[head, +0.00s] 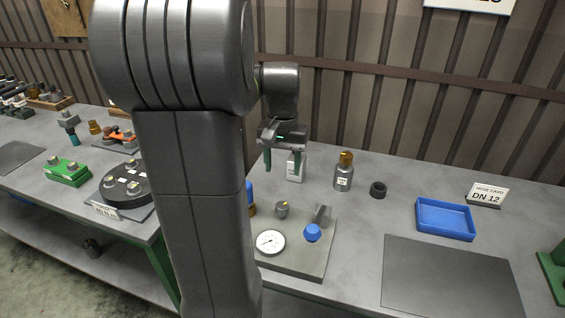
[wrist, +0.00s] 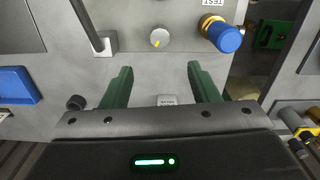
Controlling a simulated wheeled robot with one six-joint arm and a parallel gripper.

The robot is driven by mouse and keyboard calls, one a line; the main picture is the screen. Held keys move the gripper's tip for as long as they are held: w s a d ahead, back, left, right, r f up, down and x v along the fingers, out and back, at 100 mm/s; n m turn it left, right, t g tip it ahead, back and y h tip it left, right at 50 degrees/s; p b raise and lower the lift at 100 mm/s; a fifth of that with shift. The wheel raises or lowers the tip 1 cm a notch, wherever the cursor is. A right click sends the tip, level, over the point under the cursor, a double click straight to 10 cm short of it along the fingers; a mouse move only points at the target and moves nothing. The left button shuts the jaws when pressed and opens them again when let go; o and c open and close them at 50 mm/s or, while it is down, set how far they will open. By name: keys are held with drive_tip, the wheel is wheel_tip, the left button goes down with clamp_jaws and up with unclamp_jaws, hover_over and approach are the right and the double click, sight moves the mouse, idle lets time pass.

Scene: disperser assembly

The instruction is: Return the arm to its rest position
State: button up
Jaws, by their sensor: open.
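My gripper (head: 283,160) hangs above the back of the right workbench in the head view, at the end of my raised arm. Its two green fingers are apart with nothing between them. In the wrist view my gripper (wrist: 160,85) also shows open and empty. The knob also shows in the wrist view (wrist: 160,37). My arm hides part of the bench and the plate's left side.
A white container (head: 295,167) stands close behind my gripper. A brass-topped bottle (head: 344,172), a black ring (head: 378,189), a blue tray (head: 445,220) and a DN 12 card (head: 487,194) are to the right. A dark mat (head: 450,278) lies clear in front. A left bench holds several parts.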

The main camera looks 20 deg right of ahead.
sight(283, 205)
idle(0.5)
wheel_tip(283, 205, down, 14)
drive_tip(key=shift+r, duration=0.1)
idle(0.4)
drive_tip(key=shift+r, duration=0.1)
